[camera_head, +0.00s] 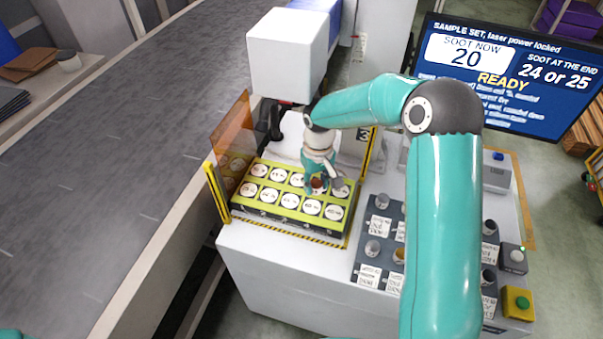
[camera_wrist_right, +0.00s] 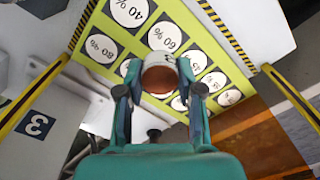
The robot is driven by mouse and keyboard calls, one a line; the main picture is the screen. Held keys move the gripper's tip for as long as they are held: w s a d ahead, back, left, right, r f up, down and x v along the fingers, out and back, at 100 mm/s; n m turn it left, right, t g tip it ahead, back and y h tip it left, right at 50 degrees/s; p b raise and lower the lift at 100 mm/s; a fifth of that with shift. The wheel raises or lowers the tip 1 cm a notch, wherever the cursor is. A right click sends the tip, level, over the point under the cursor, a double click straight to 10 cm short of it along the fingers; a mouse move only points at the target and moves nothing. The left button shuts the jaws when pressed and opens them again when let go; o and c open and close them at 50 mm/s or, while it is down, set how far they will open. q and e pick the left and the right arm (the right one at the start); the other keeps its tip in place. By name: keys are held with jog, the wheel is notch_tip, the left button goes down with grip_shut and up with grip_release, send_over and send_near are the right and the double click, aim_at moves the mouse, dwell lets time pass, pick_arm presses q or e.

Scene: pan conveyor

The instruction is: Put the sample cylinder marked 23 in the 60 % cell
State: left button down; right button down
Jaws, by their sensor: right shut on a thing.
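My right gripper (camera_head: 318,186) is shut on a small cylinder with a reddish-brown top, over the green cell tray. In the right wrist view the cylinder (camera_wrist_right: 160,76) is between the fingers of this gripper (camera_wrist_right: 160,90); no number on it is readable. The tray (camera_wrist_right: 181,20) has round white cells with percentage labels. The 60 % cell (camera_wrist_right: 164,37) shows just beyond the cylinder, which overlaps its near edge in the picture. I cannot tell whether the cylinder touches the tray. In the head view the tray (camera_head: 290,221) is partly hidden by the gripper. My left gripper is out of view.
An orange clear panel (camera_head: 234,128) stands left of the tray and a white box head (camera_head: 287,52) hangs behind it. A dark rack (camera_head: 365,249) with several cylinders and labels is at right. The screen (camera_head: 505,75) reads READY, soot now 20. A wide conveyor (camera_head: 130,130) runs at left.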

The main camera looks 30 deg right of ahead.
aim_at(312, 206)
jog(key=shift+f, duration=0.35)
jog(key=shift+w+a+f+b, duration=0.1)
jog(key=shift+a+f+b, duration=0.05)
jog(key=shift+f+b, duration=0.15)
jog(key=f+b, duration=0.2)
jog(key=f, duration=0.1)
jog(key=shift+w+a+f, duration=0.2)
jog(key=shift+f, duration=0.1)
jog(key=shift+f+b, duration=0.55)
jog(key=shift+f, duration=0.3)
jog(key=shift+s, duration=0.1)
jog(key=shift+f+b, duration=0.45)
jog(key=shift+f, duration=0.05)
jog(key=c, duration=0.7)
grip_release()
